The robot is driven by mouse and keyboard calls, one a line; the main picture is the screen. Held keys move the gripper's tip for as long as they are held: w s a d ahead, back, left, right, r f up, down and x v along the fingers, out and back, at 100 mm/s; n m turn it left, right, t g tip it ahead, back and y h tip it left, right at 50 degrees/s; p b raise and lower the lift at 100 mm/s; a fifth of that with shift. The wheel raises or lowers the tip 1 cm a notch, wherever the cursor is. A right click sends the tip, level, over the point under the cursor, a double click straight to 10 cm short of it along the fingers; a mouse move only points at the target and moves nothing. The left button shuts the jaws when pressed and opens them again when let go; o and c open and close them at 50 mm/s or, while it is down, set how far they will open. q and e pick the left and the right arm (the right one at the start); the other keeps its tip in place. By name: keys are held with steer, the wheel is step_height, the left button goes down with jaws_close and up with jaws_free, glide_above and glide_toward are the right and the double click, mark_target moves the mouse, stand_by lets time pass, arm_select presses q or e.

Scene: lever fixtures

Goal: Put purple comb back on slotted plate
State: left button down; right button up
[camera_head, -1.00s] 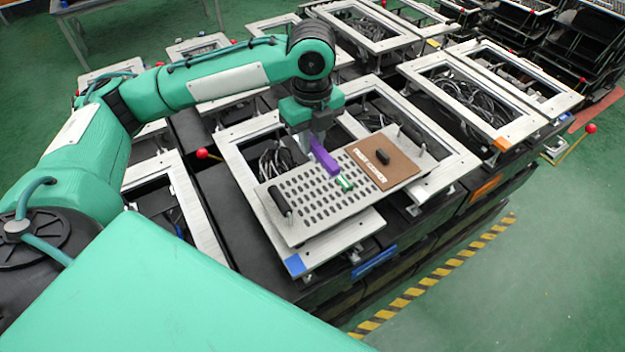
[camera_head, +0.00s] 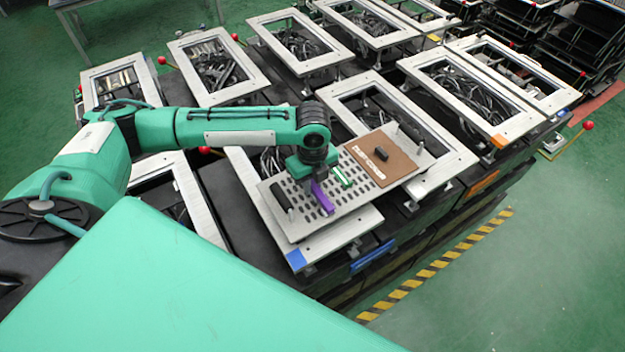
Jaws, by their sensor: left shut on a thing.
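The purple comb (camera_head: 322,197) is in my left gripper (camera_head: 312,180), which is shut on it. The comb is at the slotted part of the plate, low over it or touching it; I cannot tell which. The slotted plate (camera_head: 295,222) is a grey metal plate with rows of dark slots, lying across a fixture frame. A green and white piece (camera_head: 342,176) is on the plate just right of the comb. The gripper's fingertips are partly hidden by the wrist. My right gripper is not in view.
A brown board (camera_head: 395,165) with a black block (camera_head: 381,155) and white pieces lies on the plate's right part. A black handle (camera_head: 281,196) stands at the plate's left end. Metal frames with cables surround it. Upright posts rise at the far right corner.

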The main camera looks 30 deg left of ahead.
mark_target(313, 183)
arm_select(q)
steer(key=c, duration=1.3)
jaws_free()
steer(key=shift+c, duration=0.2)
step_height(313, 183, up, 12)
steer(key=b, duration=0.3)
